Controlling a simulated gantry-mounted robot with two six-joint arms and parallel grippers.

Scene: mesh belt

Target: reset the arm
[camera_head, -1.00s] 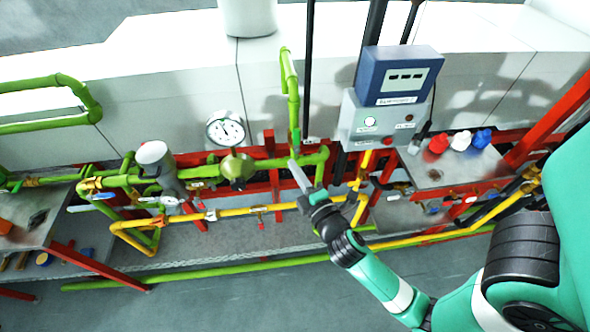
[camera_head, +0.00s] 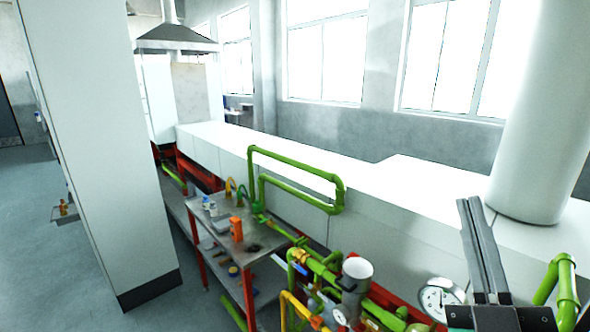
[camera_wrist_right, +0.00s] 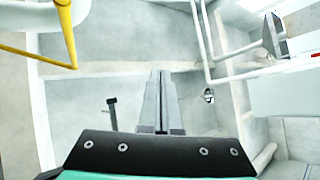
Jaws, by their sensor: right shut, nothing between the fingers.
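My right gripper (camera_head: 484,248) shows at the lower right of the head view, its two long grey fingers pointing up and closed together. Nothing is between them. In front of it, from this view, are the white conveyor housing and a large white column. In the right wrist view the same gripper (camera_wrist_right: 161,103) is shut and empty, its fingers pointing away over a pale grey, blurred background. My left gripper is in neither view.
Green pipes (camera_head: 295,165) and a pressure gauge (camera_head: 437,298) stand low beside the white housing. A metal table (camera_head: 225,230) with an orange item is left of them. A tall white pillar (camera_head: 105,150) rises at left, with open grey floor beside it. A yellow pipe (camera_wrist_right: 35,55) shows in the wrist view.

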